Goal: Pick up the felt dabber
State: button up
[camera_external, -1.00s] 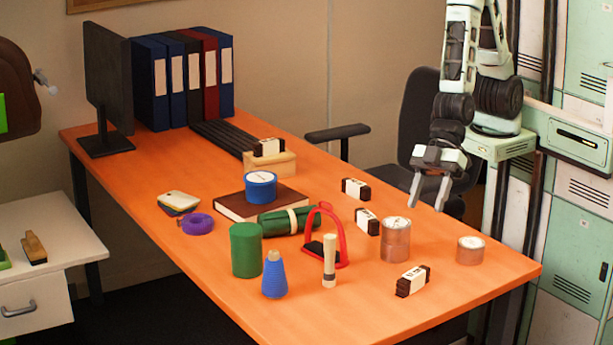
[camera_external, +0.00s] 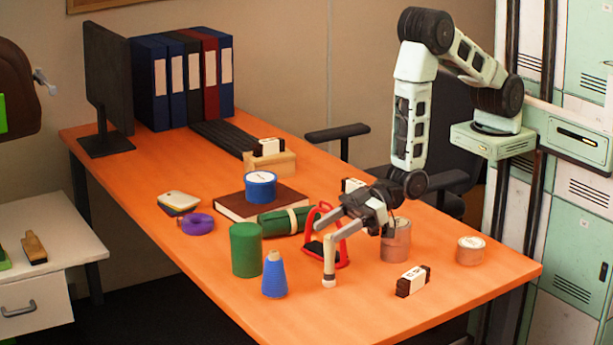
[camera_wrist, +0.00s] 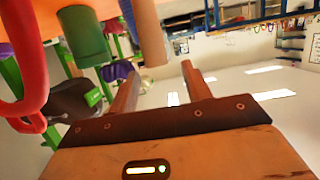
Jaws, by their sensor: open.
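The felt dabber, a slim upright cylinder with a pale top and tan body (camera_external: 329,268), stands near the front of the orange table. My gripper (camera_external: 326,232) is open and tilted, its fingers reaching left to the dabber's upper end. They overlap its top in the external view. In the wrist view the tan cylinder (camera_wrist: 150,32) shows just beyond the gap between my open fingertips (camera_wrist: 160,70). I cannot tell whether the fingers straddle it or touch it.
A red stirrup (camera_external: 342,253) stands close behind the dabber, right under my gripper. A blue thread cone (camera_external: 274,276) and green cylinder (camera_external: 246,250) are to the left. A copper tin (camera_external: 396,243) and a white-and-brown block (camera_external: 413,281) are to the right.

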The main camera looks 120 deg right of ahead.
aim_at(326, 248)
notch_tip(326, 248, down, 3)
jog(key=shift+p+x, duration=0.35)
jog(key=shift+x, duration=0.75)
jog(key=shift+w+f, duration=0.15)
jog(key=shift+w, duration=0.25)
grip_shut()
